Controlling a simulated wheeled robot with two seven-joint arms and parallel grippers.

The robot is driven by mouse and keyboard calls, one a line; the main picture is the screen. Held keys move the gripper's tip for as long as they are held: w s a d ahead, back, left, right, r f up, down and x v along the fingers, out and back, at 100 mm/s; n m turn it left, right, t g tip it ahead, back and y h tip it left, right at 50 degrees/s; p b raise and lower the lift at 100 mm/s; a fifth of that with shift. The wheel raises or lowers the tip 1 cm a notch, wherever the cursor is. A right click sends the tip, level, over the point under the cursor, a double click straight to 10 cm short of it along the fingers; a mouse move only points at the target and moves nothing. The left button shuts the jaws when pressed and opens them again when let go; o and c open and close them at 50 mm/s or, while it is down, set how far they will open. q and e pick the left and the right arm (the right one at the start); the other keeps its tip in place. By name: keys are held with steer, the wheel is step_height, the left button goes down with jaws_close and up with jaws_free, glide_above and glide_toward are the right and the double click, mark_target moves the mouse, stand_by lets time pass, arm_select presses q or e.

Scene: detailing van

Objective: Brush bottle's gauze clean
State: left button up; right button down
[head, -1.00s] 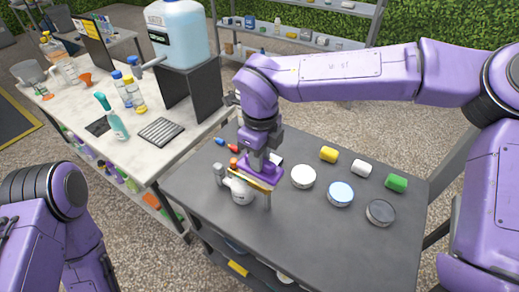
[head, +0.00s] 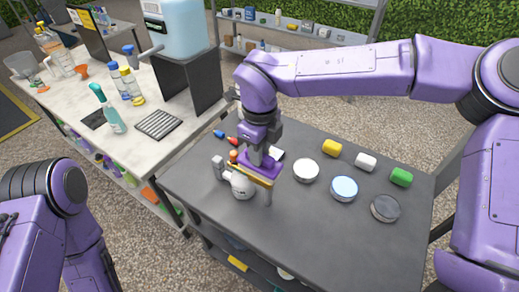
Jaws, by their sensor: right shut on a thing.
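A white round-bodied bottle (head: 243,188) with a grey nozzle part (head: 218,166) is on the dark table, beside and partly under my right gripper (head: 254,172). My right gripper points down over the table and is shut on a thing. A tan bar (head: 259,179) shows at its fingers, with a thin grey piece hanging at its right end. I cannot make out clearly what the held thing is or whether it touches the bottle. The gauze cannot be made out. My left arm shows at the lower left; its gripper is out of view.
The dark table (head: 315,232) has round tins, including a blue-topped one (head: 344,188), and yellow (head: 332,147), white and green (head: 401,177) small items at right. Its front is clear. A light bench (head: 150,150) with bottles stands left.

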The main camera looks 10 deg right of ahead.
steer(key=shift+s+f, duration=0.1)
steer(key=shift+f, duration=0.25)
steer(key=shift+f+b, duration=0.2)
steer(key=shift+b, duration=0.1)
